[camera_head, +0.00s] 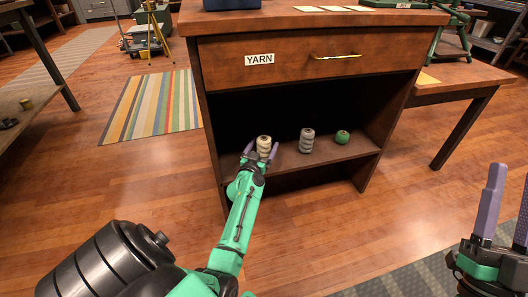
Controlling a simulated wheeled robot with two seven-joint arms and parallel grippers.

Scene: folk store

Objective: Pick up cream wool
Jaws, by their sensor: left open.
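The cream wool (264,142) is a pale, ridged spool standing upright at the left end of the shelf under the drawer marked YARN. My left gripper (262,152) reaches in from the front. Its open purple fingers are on either side of the spool's lower part. I cannot tell whether they touch it. My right gripper (506,212) is at the lower right, away from the shelf, with its two purple fingers apart and nothing between them.
A grey spool (307,140) and a green ball of yarn (342,137) sit to the right on the same shelf (325,157). The cabinet's left side wall stands close to my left gripper. A drawer with a brass handle (335,56) is above. Wooden floor lies in front.

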